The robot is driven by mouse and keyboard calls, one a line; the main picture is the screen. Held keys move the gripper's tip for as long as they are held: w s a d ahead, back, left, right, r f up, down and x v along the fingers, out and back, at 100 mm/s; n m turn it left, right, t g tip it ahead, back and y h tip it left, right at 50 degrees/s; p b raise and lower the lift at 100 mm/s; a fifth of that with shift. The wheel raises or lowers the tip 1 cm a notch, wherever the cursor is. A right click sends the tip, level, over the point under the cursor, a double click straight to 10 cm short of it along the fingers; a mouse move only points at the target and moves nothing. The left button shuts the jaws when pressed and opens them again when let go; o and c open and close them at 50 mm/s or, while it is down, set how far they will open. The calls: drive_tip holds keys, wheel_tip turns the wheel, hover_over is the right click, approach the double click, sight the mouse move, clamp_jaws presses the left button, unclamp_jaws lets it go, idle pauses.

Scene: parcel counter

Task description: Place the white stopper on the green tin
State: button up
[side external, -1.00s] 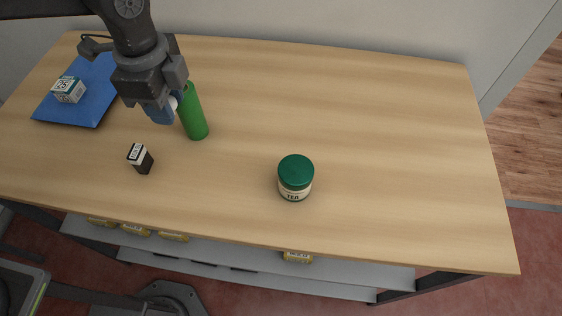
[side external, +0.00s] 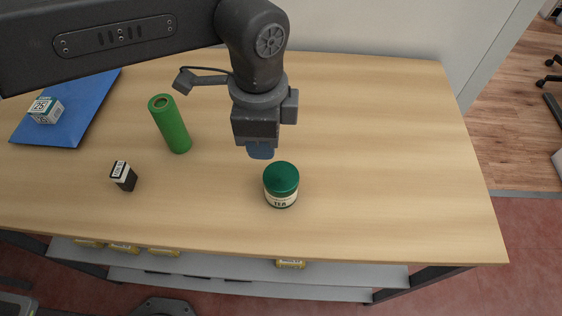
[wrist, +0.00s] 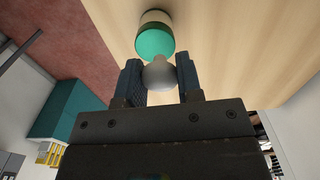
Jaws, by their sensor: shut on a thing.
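The green tin (side external: 281,184) stands upright on the counter, with a dark green lid and a pale label reading TEA. It also shows in the wrist view (wrist: 154,40), just beyond my fingertips. My gripper (side external: 261,154) hangs above the counter, just behind and slightly left of the tin in the side view. In the wrist view its blue fingers (wrist: 160,76) are shut on the white stopper (wrist: 159,75), a rounded white piece. In the side view the stopper is hidden by the fingers. The stopper appears apart from the tin, but the gap is hard to judge.
A tall green cylinder (side external: 170,124) with an open-looking top stands left of my gripper. A small black box (side external: 123,176) stands at the front left. A white-and-teal box (side external: 45,110) sits on a blue mat (side external: 88,108) at the far left. The counter's right side is clear.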

sight(281, 176)
drive_tip(key=d+f, duration=0.1)
drive_tip(key=s+d, duration=0.1)
drive_tip(key=shift+s+d+f, duration=0.15)
drive_tip(key=shift+d+f, duration=0.25)
drive_tip(key=shift+f, duration=2.05)
drive_tip(key=shift+f, duration=0.15)
drive_tip(key=o, duration=0.9)
wheel_tip(281, 176, up, 12)
drive_tip(key=shift+r, duration=0.2)
